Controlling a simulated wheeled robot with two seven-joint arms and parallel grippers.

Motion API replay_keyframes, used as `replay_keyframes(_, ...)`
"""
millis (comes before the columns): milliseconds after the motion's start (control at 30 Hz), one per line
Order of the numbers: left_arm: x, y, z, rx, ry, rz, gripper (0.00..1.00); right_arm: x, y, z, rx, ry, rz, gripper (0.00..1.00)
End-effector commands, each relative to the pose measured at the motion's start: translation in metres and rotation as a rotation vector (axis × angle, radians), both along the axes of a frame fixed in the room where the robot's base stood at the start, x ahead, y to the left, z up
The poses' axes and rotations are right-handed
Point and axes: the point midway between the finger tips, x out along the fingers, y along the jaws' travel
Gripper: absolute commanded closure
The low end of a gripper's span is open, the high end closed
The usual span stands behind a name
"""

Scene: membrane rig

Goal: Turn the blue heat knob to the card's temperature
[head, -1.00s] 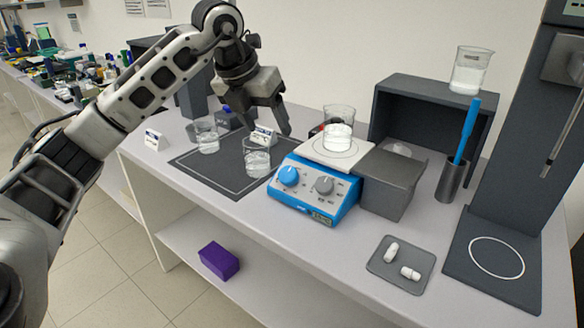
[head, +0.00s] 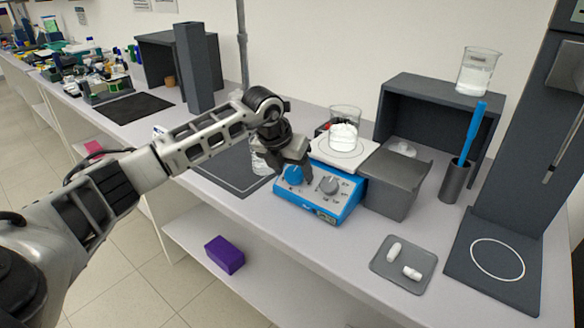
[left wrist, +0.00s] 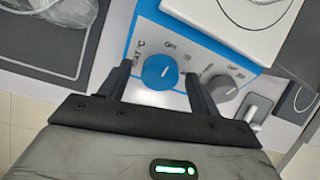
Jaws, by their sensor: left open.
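The blue heat knob (head: 293,174) is on the left of the front panel of the blue hotplate (head: 319,209). It also shows in the left wrist view (left wrist: 160,72). My left gripper (head: 288,176) is at the panel, open. In the left wrist view its two fingertips (left wrist: 157,75) stand one on each side of the blue knob; I cannot tell whether they touch it. The grey knob (head: 329,185) is just right of the right finger. A beaker with white contents (head: 343,136) stands on the white plate. The card is hidden in the head view now. My right gripper is not in view.
A dark grey box (head: 396,182) stands close to the right of the hotplate. A grey tray (head: 404,265) with two white pieces lies front right.

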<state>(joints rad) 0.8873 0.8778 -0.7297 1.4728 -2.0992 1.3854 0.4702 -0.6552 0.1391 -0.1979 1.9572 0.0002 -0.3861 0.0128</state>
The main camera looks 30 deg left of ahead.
Motion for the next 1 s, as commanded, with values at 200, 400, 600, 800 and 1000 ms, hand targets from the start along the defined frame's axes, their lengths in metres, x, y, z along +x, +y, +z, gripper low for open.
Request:
replay_keyframes(200,0.0010,-0.0006,-0.0030,0.000,0.000,-0.001,0.37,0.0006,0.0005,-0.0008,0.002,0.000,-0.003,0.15)
replay_keyframes(400,0.0008,-0.0005,-0.0028,-0.001,0.001,0.000,0.65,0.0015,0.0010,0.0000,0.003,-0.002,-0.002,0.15)
replay_keyframes(600,0.0008,-0.0005,-0.0026,0.000,0.001,-0.001,0.82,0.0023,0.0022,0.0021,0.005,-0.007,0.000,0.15)
replay_keyframes(800,0.0008,-0.0005,-0.0028,0.018,-0.001,-0.026,0.82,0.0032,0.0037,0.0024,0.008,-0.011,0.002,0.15)
replay_keyframes(1000,0.0009,-0.0008,-0.0032,0.076,-0.006,-0.110,0.82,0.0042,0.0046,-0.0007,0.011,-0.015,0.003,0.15)
